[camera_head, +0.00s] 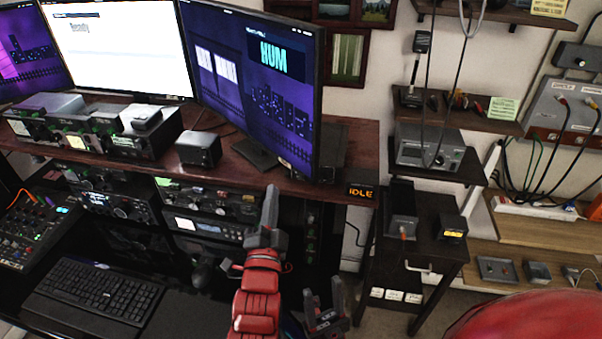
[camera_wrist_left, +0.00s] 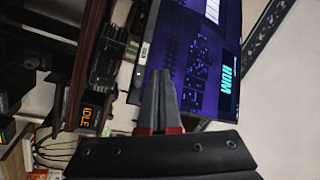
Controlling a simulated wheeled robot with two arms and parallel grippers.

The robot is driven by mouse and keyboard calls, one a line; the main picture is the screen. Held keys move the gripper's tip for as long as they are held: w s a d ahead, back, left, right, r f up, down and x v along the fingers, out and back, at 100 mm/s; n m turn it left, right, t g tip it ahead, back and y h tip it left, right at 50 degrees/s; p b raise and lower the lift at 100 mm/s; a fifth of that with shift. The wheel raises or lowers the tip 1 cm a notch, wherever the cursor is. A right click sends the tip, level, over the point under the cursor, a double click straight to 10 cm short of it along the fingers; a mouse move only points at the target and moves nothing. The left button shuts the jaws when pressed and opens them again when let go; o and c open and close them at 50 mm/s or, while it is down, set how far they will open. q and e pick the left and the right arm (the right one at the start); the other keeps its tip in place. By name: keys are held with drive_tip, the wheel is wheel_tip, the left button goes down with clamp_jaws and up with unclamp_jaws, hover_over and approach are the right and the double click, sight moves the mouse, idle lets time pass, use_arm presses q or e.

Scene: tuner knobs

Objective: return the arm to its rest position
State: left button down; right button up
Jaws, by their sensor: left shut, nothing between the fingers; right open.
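My left gripper (camera_head: 270,205) is raised in front of the desk on its red arm, its fingers shut and empty. In the left wrist view its fingers (camera_wrist_left: 158,85) lie together, with a purple monitor behind them. My right gripper (camera_head: 324,298) is low at the bottom centre of the head view, fingers apart and empty. Tuner units with knobs (camera_head: 212,200) sit under the desk shelf, left of my left gripper.
The purple "HUM" monitor (camera_head: 250,75) stands on the wooden shelf (camera_head: 350,160), with an "IDLE" display (camera_head: 360,192) at its edge. A keyboard (camera_head: 92,300) lies at lower left. A dark side table (camera_head: 420,235) and cabled wall shelves stand to the right.

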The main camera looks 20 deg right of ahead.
use_arm(q)
drive_tip(key=shift+s+a, duration=0.25)
drive_tip(key=shift+a, duration=0.5)
